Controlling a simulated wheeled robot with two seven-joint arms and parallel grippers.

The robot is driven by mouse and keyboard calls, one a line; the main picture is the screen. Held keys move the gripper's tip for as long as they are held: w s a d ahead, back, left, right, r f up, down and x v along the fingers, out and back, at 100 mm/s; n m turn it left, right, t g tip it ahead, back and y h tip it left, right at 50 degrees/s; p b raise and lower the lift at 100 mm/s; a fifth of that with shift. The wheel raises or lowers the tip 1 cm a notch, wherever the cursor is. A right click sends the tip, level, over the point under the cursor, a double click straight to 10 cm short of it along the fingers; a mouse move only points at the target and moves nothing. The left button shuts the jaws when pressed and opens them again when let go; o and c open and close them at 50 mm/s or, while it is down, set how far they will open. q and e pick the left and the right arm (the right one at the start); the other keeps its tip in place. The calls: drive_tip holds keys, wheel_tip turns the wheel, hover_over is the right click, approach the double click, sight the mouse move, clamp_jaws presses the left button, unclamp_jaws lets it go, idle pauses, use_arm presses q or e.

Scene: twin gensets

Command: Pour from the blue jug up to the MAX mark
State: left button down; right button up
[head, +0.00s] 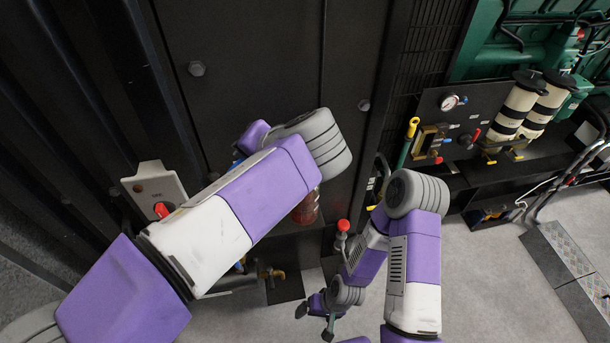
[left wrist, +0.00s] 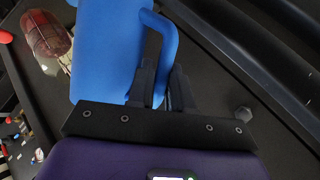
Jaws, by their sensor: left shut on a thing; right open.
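The blue jug (left wrist: 105,50) fills the upper left of the left wrist view. My left gripper (left wrist: 160,85) is shut on its handle (left wrist: 167,42). The jug's mouth and contents are out of sight. In the head view my left arm hides nearly all of the jug and the left gripper. A reddish-brown, see-through vessel (head: 307,208) shows partly behind my left forearm, and also beside the jug in the left wrist view (left wrist: 47,35). I cannot make out a MAX mark. My right gripper (head: 315,318) is low in the head view, open and empty.
A grey box with a red switch (head: 155,190) is at the left on the dark wall. A red knob (head: 343,226) stands near my right arm. A gauge panel (head: 450,103) and two cream-and-black cylinders (head: 520,105) are at upper right. Grey floor (head: 490,270) is open at lower right.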

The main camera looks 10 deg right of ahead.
use_arm(q)
drive_tip(key=shift+w+d+r+m+y+p, duration=0.25)
drive_tip(key=shift+d+r+m+y+p, duration=0.35)
drive_tip(key=shift+p, duration=1.3)
idle(0.6)
drive_tip(key=shift+w+d+r+g+y+p, duration=0.2)
drive_tip(key=shift+r+g+y+p, duration=0.15)
drive_tip(key=shift+p, duration=0.85)
drive_tip(key=a+f+b, duration=0.1)
drive_tip(key=b, duration=0.2)
drive_tip(key=s+a+f+n+h+b, duration=0.1)
drive_tip(key=b, duration=0.2)
drive_tip(key=a+f+t+h+b, duration=0.1)
drive_tip(key=b, duration=0.2)
drive_tip(key=shift+s+a+f+h+b, duration=0.1)
drive_tip(key=shift+s+f+h+b, duration=0.15)
drive_tip(key=shift+s+f+b, duration=0.1)
drive_tip(key=shift+a+r, duration=0.1)
drive_tip(key=shift+r, duration=0.15)
drive_tip(key=b, duration=0.1)
drive_tip(key=f+n+h+b, duration=0.1)
drive_tip(key=b, duration=0.1)
drive_tip(key=shift+s+a+f, duration=0.1)
drive_tip(key=shift+a+f, duration=0.15)
drive_tip(key=shift+s+a+f+t+b, duration=0.15)
drive_tip(key=shift+t+b, duration=0.1)
drive_tip(key=shift+b, duration=0.4)
